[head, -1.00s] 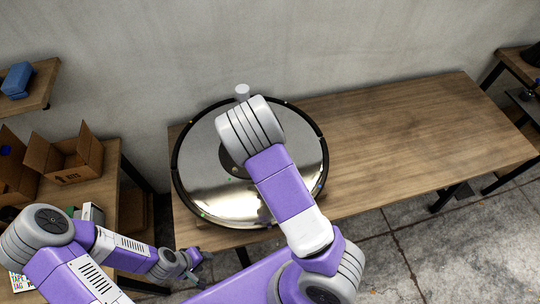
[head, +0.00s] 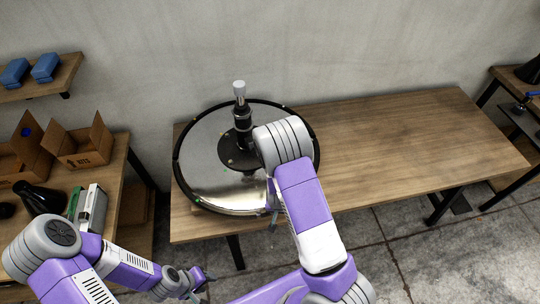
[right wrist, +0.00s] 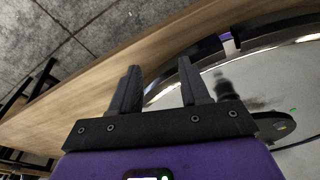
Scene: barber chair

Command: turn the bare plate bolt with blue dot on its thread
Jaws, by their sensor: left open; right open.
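The round chrome base plate (head: 205,165) with a dark rim lies on the wooden table, and a black column rises from its middle. Tiny coloured dots show around its rim, but I cannot make out a bolt with a blue dot. In the right wrist view the plate (right wrist: 265,65) shows at the right, with a green dot on it. My right gripper (right wrist: 160,82) is open and empty near the plate's edge; in the head view my right arm mostly hides it. My left gripper (head: 198,280) is open and empty, low in front of the table's left end.
The wooden table (head: 420,130) is clear to the right of the plate. A side table at the left carries open cardboard boxes (head: 82,145) and a black bottle-shaped item (head: 40,198). A shelf (head: 50,82) with blue items is above it.

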